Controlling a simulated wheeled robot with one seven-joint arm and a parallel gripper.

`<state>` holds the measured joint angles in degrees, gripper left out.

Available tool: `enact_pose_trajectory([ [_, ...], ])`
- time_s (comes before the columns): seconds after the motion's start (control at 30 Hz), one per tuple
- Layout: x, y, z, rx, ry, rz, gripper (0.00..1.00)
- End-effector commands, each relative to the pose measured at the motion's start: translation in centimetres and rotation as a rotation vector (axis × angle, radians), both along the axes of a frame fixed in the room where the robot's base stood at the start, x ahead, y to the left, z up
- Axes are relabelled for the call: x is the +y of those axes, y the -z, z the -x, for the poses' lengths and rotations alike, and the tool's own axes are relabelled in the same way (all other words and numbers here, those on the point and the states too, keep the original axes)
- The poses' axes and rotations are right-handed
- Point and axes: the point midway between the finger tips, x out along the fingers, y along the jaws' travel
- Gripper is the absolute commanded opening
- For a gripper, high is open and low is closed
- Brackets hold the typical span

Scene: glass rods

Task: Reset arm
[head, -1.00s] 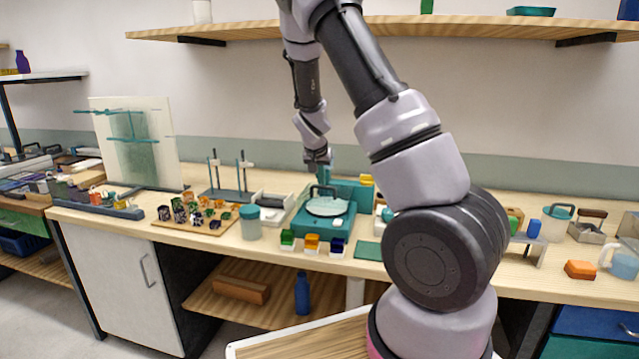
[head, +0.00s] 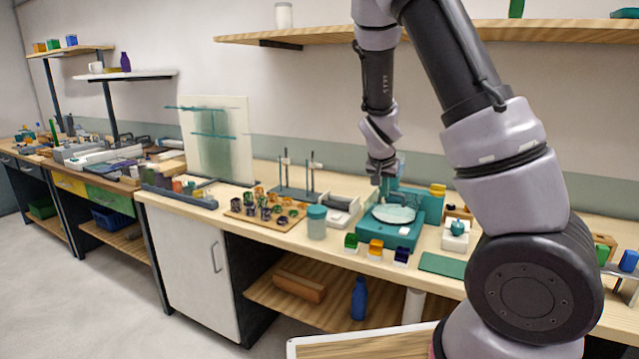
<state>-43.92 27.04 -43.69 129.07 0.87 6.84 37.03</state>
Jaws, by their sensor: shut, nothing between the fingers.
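My gripper (head: 381,180) is at the end of my arm, pointing down above the teal device (head: 408,232) on the workbench. It is small in the head view, and its fingertips are close to the back of the device's pale round plate (head: 393,214). I see nothing held in it. Whether the fingertips touch the device cannot be told from here.
A teal-lidded jar (head: 316,222), a board of small dark and orange pieces (head: 262,212) and a stand with rods (head: 297,185) are left of the device. Small coloured blocks (head: 375,248) line the front. A wooden shelf (head: 330,33) hangs behind my arm.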

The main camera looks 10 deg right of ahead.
Motion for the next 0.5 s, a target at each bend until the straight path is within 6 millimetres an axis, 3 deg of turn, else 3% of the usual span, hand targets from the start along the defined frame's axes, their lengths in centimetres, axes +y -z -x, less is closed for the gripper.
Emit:
enact_pose_trajectory([
  [0.17,0.3,-3.3,2.4,0.021,0.011,-0.130,0.00],
  [0.5,1.7,-14.1,10.4,0.001,-0.086,-0.358,0.00],
])
